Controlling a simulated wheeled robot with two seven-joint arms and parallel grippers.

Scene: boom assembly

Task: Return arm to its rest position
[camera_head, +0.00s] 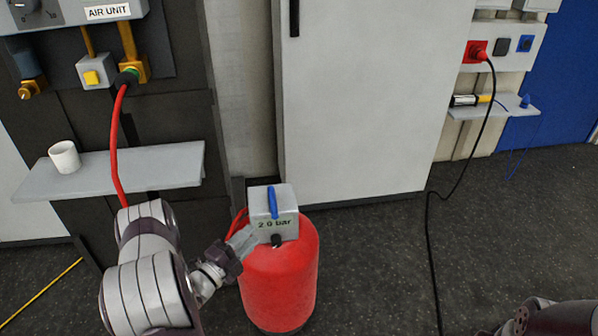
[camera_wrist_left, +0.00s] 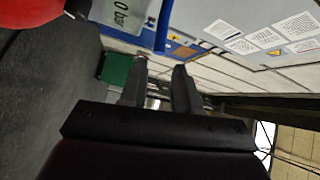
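My left arm (camera_head: 148,275) comes in from the lower left in the head view. Its gripper (camera_head: 245,238) points up and right beside the red tank (camera_head: 280,285). The tank carries a grey box (camera_head: 285,200) marked "2 0 bar", with a blue lever (camera_head: 272,203) on it. In the head view the fingertips overlap the box's lower left; I cannot tell if they touch it. In the left wrist view the two fingers (camera_wrist_left: 160,85) stand apart with nothing between them. The box (camera_wrist_left: 122,14) and blue lever (camera_wrist_left: 164,25) lie off to their upper left.
A red hose (camera_head: 116,150) runs from the air unit (camera_head: 108,12) past a grey shelf (camera_head: 120,172) with a white cup (camera_head: 64,157). A white cabinet (camera_head: 360,100) stands behind the tank. A black cable (camera_head: 432,230) hangs at right.

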